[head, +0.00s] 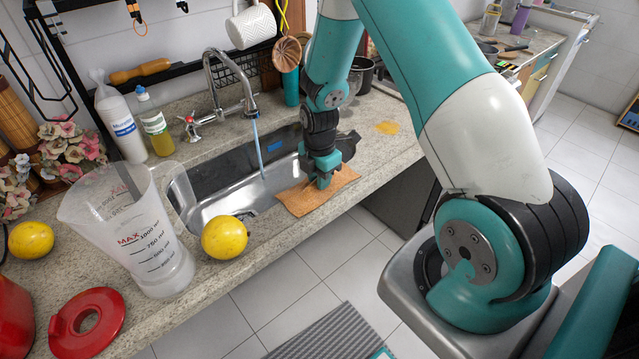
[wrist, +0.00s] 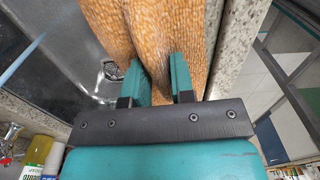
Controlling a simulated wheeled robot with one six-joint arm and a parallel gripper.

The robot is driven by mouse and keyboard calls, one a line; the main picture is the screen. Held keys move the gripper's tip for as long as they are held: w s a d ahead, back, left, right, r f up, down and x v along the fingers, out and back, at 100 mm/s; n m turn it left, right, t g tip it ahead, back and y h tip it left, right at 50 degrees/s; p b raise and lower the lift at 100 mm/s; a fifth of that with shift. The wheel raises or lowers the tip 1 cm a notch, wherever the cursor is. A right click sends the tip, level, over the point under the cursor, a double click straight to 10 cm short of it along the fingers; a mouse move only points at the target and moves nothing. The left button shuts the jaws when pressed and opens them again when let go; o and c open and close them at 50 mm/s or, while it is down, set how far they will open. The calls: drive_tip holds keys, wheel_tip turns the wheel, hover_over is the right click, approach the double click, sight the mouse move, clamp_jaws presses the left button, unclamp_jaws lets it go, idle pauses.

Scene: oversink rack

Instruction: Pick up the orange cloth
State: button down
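The orange cloth (head: 318,190) lies on the counter's front edge, at the right end of the sink. It also fills the top middle of the wrist view (wrist: 150,25), where it is creased and gathered toward my fingers. My gripper (head: 323,181) points down onto the cloth. In the wrist view my gripper (wrist: 155,72) has a finger on each side of a bunched fold of the cloth, and looks shut on it. The fingertips' lower ends are partly hidden by the cloth.
The metal sink (head: 190,199) with a faucet (head: 228,75) is left of the cloth. A yellow lemon (head: 224,237) and a clear measuring jug (head: 130,235) stand further left. A black rack (head: 75,52) runs behind. A yellow patch (head: 387,128) lies on the counter to the right.

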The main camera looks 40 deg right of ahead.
drive_tip(key=shift+r, duration=0.1)
wheel_tip(320, 180, up, 20)
drive_tip(key=b, duration=0.2)
drive_tip(key=shift+b, duration=0.35)
drive_tip(key=c, duration=1.5)
unclamp_jaws()
drive_tip(key=shift+c, duration=1.5)
drive_tip(key=shift+s, duration=0.1)
